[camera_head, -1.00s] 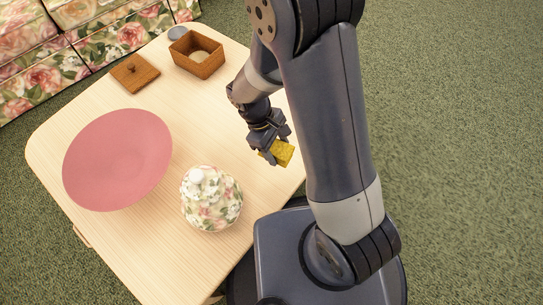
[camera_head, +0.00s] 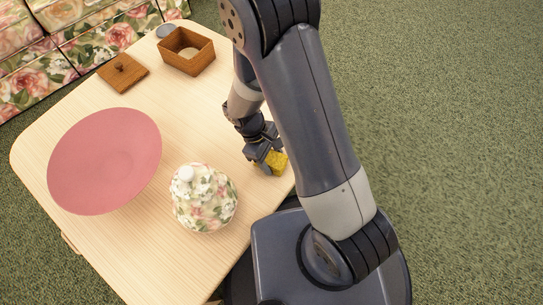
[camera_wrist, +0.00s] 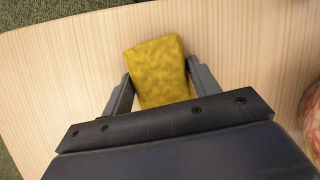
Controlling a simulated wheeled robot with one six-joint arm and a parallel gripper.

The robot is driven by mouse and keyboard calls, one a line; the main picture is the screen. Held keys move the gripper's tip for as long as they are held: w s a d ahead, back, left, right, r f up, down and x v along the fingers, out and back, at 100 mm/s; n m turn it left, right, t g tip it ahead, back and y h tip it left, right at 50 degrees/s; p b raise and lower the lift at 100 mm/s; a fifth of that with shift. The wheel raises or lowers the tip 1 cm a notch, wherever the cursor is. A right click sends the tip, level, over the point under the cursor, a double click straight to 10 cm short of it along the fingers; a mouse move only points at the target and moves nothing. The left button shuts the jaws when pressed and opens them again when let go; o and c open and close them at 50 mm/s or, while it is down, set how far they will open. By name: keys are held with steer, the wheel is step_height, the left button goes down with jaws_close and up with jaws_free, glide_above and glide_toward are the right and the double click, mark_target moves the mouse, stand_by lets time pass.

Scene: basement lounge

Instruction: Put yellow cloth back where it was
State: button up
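The yellow cloth (camera_head: 277,162) is a small folded block near the right edge of the wooden table, right of the floral jar. My gripper (camera_head: 268,165) is shut on it. In the wrist view the cloth (camera_wrist: 158,72) sits between the two fingers of my gripper (camera_wrist: 157,78), which touch its left and right sides. The light wood table (camera_head: 140,245) is below it. Whether the cloth touches the tabletop is hard to tell.
A floral lidded jar (camera_head: 204,197) stands close left of my gripper. A pink dish (camera_head: 105,160) lies farther left. An open wooden box (camera_head: 187,50), its lid (camera_head: 122,73) and a grey round object (camera_head: 166,31) are at the back. The table between them is bare.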

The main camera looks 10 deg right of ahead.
steer(key=o, duration=0.5)
steer(key=shift+c, duration=0.2)
steer(key=shift+r, duration=0.25)
steer(key=p+v, duration=0.5)
steer(key=v, duration=0.7)
steer(key=shift+s, duration=0.1)
